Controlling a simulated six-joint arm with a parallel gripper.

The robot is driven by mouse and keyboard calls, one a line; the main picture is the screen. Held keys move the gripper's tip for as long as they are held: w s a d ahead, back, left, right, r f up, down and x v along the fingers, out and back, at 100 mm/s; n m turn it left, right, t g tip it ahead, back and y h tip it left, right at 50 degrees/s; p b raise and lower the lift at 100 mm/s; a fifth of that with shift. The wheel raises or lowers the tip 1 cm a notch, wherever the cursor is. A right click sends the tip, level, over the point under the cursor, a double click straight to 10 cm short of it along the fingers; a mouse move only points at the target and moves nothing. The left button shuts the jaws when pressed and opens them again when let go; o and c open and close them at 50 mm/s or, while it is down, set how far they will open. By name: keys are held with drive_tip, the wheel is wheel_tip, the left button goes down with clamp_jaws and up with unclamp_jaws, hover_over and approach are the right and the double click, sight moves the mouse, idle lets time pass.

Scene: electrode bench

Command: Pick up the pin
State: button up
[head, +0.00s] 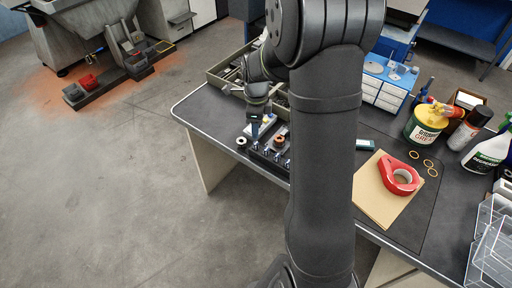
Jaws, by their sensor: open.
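My gripper (256,127) points down over the far-left part of the dark workbench (210,113), small in the head view. It is open, and I cannot make out anything between its fingers. Just below and in front of it is a dark holder block (262,158) with several small, shiny upright pieces on it. The pin may be among these, but they are too small to tell which one it is. My own arm hides the bench to the right of the block.
A ring (241,141) lies left of the block. Behind my gripper stands a grey tray (218,78).

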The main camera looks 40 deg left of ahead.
hover_over(257, 143)
drive_tip(key=f, duration=0.4)
drive_tip(key=shift+s+d, duration=0.15)
drive_tip(key=shift+s, duration=0.2)
drive_tip(key=shift+w+f, duration=0.2)
drive_tip(key=shift+f, duration=1.1)
drive_tip(key=shift+w+f, duration=0.15)
drive_tip(key=shift+f, duration=1.15)
clamp_jaws()
drive_tip(key=shift+r, duration=0.55)
wheel_tip(257, 143, up, 3)
drive_tip(key=shift+r, duration=0.2)
drive_tip(key=w+d+r, duration=0.3)
drive_tip(key=d+r, duration=0.3)
drive_tip(key=d, duration=0.5)
drive_tip(key=shift+r, duration=0.25)
drive_tip(key=shift+w+a, duration=0.1)
